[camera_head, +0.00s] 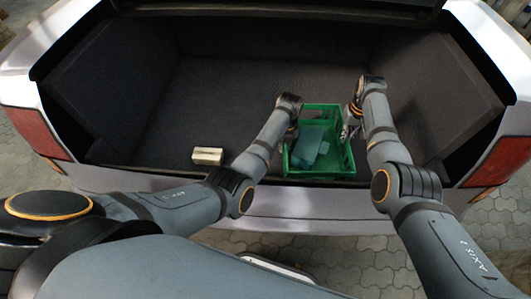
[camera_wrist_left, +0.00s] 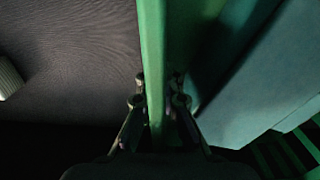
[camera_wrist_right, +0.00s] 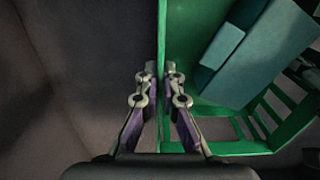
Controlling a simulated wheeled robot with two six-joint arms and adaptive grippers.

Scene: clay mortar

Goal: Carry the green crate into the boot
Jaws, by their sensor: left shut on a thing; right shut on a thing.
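The green crate (camera_head: 318,173) is in the head view, inside or just over the front part of the open boot (camera_head: 225,110); I cannot tell whether it touches the floor. A grey-green object (camera_head: 308,146) lies in it. My left gripper (camera_wrist_left: 158,90) is shut on the crate's left wall (camera_wrist_left: 152,45), which runs between its fingers. My right gripper (camera_wrist_right: 159,80) is shut on the crate's opposite wall (camera_wrist_right: 162,35). In the head view the left fingertips are hidden behind the wrist, and the right gripper (camera_head: 347,130) is partly visible at the right rim.
A small cream box (camera_head: 207,155) lies on the boot floor left of the crate, near the sill (camera_head: 290,196). Dark side walls (camera_head: 440,85) bound the boot. The raised lid edge shows at the top.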

